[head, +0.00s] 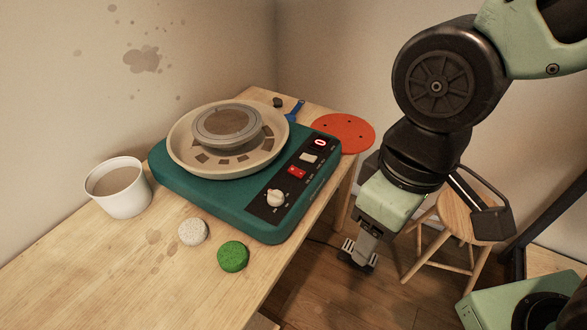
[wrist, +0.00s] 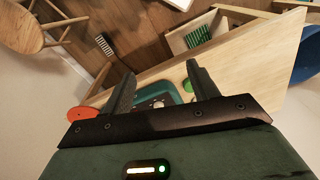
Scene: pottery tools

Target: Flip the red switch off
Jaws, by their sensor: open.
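The red switch (head: 297,171) sits on the black control panel (head: 285,190) of a teal pottery wheel (head: 235,205) on the wooden table. A white switch, a lit display and a pale knob (head: 276,198) are on the same panel. I cannot tell the red switch's position. My gripper (head: 358,255) hangs past the table's right edge, to the right of and apart from the wheel, pointing down. In the wrist view its two fingers (wrist: 158,92) are apart with nothing between them. The wheel's teal corner (wrist: 157,95) shows beyond them; the red switch is not clear there.
A white cup (head: 118,188), a grey sponge (head: 193,232) and a green sponge (head: 233,256) stand on the table (head: 150,275) left and in front of the wheel. An orange-red disc (head: 343,133) lies behind it. A wooden stool (head: 468,212) stands right.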

